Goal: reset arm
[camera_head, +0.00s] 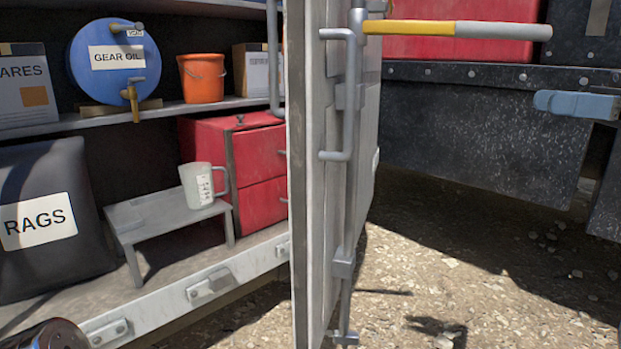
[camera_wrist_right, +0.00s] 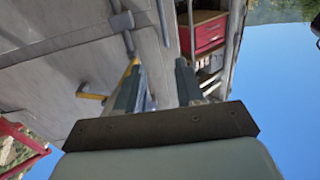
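The open door's grey panel shows beyond the fingers.
An open locker door (camera_head: 308,180) stands edge-on, with a yellow and grey lever (camera_head: 455,29) projecting right. The locker holds a blue gear oil drum (camera_head: 112,75), an orange bucket (camera_head: 202,80), red drawers (camera_head: 258,160) and a mug (camera_head: 203,186). Gravel lies clear at lower right.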

